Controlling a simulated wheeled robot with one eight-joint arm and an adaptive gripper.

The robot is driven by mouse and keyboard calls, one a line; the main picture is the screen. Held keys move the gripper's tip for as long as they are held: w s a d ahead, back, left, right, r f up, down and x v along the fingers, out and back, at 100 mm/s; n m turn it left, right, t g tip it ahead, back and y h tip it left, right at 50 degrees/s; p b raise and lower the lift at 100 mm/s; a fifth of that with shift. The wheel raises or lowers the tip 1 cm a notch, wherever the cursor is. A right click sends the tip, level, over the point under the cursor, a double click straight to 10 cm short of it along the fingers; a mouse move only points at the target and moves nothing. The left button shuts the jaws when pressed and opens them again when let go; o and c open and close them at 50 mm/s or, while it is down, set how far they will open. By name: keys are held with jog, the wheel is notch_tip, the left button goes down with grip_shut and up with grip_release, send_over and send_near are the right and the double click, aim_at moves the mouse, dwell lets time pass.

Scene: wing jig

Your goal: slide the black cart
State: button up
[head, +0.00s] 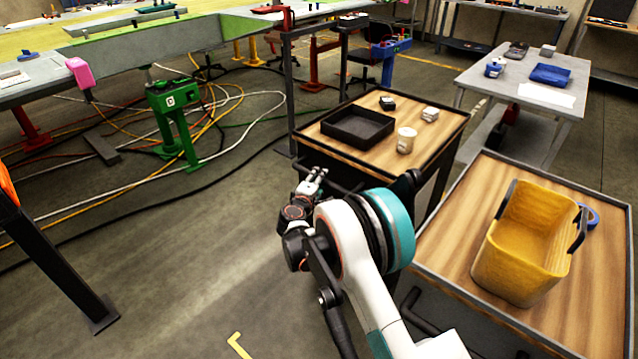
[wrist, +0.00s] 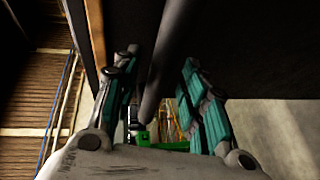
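The black cart (head: 440,143) stands in the middle of the head view, with a black frame and a wood-coloured top. My gripper (head: 319,174) is beside its near left side, by the dark handle bar. In the wrist view my gripper (wrist: 158,100) is open, its two teal-padded fingers well apart. A dark round bar (wrist: 165,70), which looks like the cart's handle, runs between the fingers. I see a gap on its right side; whether it touches the left finger I cannot tell. My arm hides part of the cart's near side and legs.
On the cart are a black tray (head: 335,139), a white cup (head: 406,140) and small boxes. A second dark cart (head: 462,268) with a yellow bin (head: 520,245) stands close at the right. Cables (head: 215,120) lie on the floor at the left; the near left floor is mostly clear.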

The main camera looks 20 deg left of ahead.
jog(key=shift+w+f, duration=0.1)
jog(key=shift+w, duration=0.55)
grip_shut()
jog(key=shift+s+a, duration=0.1)
jog(key=shift+s, duration=0.05)
jog(key=s+a, duration=0.4)
jog(key=s, duration=1.1)
jog(key=s+a, duration=0.5)
jog(key=s, duration=1.1)
jog(key=s+a, duration=0.5)
jog(key=s, duration=1.1)
jog(key=shift+s, duration=0.15)
